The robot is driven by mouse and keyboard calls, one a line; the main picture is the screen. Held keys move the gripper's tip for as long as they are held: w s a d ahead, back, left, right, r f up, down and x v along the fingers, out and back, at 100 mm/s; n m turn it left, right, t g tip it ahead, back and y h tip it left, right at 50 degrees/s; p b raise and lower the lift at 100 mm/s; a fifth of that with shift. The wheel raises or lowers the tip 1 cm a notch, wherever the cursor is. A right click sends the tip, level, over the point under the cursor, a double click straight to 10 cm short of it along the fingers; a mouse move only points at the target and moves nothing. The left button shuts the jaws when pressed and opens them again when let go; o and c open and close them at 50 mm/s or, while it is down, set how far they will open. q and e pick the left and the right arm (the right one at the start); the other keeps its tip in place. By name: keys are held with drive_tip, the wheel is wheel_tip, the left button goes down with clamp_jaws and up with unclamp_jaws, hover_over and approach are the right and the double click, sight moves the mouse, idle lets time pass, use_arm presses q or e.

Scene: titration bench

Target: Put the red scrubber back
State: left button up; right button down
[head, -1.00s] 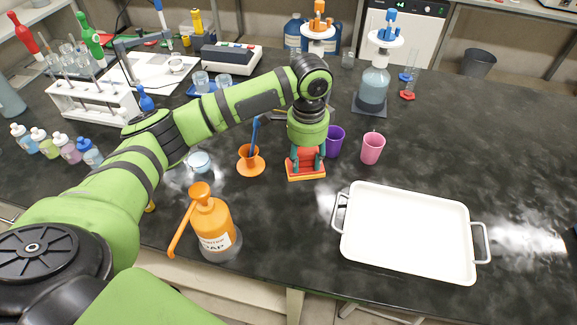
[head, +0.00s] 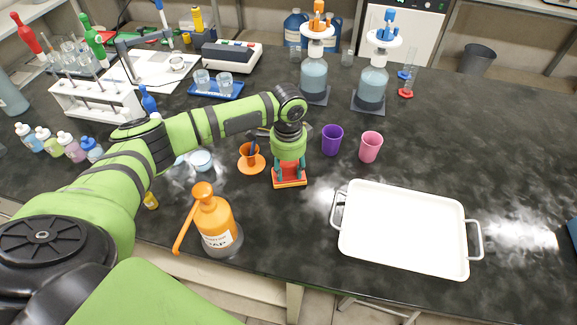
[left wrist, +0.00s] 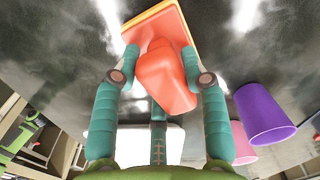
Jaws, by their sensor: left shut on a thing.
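The red scrubber (head: 289,180) has a red grip block on a flat orange base. My left gripper (head: 289,166) points down over the bench and is shut on its red block. In the left wrist view the teal fingers (left wrist: 165,80) stand on both sides of the red block (left wrist: 165,78), with the orange base (left wrist: 160,20) beyond their tips. I cannot tell whether the base touches the bench or hangs just above it. My right gripper is not in view.
An orange stand with a blue tool (head: 251,158) is close left of the scrubber. A purple cup (head: 332,139) and pink cup (head: 370,147) stand to the right. The soap bottle (head: 215,225) is in front left, the white tray (head: 405,190) right. Dark bench beyond the tray is clear.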

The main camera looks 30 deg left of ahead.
sight(288, 163)
use_arm(q)
drive_tip(key=o, duration=1)
drive_tip(key=shift+f, duration=0.1)
wheel_tip(288, 163, up, 12)
drive_tip(key=b, duration=0.2)
drive_tip(key=shift+r+b, duration=0.2)
drive_tip(key=shift+b, duration=0.15)
